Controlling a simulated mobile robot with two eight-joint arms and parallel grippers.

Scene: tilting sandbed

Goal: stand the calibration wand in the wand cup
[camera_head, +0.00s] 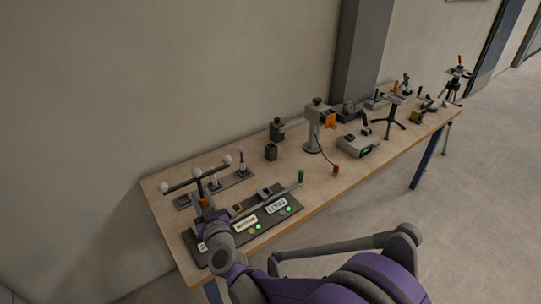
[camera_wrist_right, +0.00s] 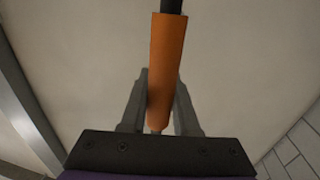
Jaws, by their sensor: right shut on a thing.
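The calibration wand (camera_head: 198,180) is a dark T-shaped bar with white balls and an orange grip, near the table's left end in the head view. My right gripper (camera_head: 207,213) is shut on its orange grip. The right wrist view shows the orange grip (camera_wrist_right: 167,70) between both fingers of that gripper (camera_wrist_right: 160,105), with a dark shaft beyond it. The wand looks roughly upright, above the table. A small dark block (camera_head: 270,152) stands farther back; I cannot tell whether it is the wand cup. My left gripper is not in view.
A dark panel (camera_head: 287,211) with lit green buttons lies at the front left of the table (camera_head: 330,194). A plate with small posts (camera_head: 233,180) lies behind the wand. A grey stand with an orange part (camera_head: 312,140) and a grey instrument box (camera_head: 357,145) stand farther right.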

